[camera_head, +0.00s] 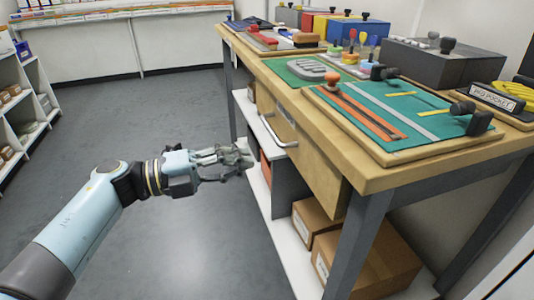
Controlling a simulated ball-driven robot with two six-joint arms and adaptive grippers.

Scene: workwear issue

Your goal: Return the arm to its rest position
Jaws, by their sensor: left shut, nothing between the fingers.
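My left arm (90,215) comes in from the lower left and reaches toward the workbench. Its gripper (243,158) is shut and empty. It is in front of the bench's left part, below the level of the bench top, and it overlaps the edge of the lower shelf in the picture. I cannot tell whether it touches the bench. My right gripper is not in view.
The wooden workbench (345,170) stands at the right, with a drawer handle (280,130) on its front and cardboard boxes (375,262) on its lower shelf. A green board (400,118) lies on top. White shelves (30,75) stand at the left. The grey floor (150,110) between is clear.

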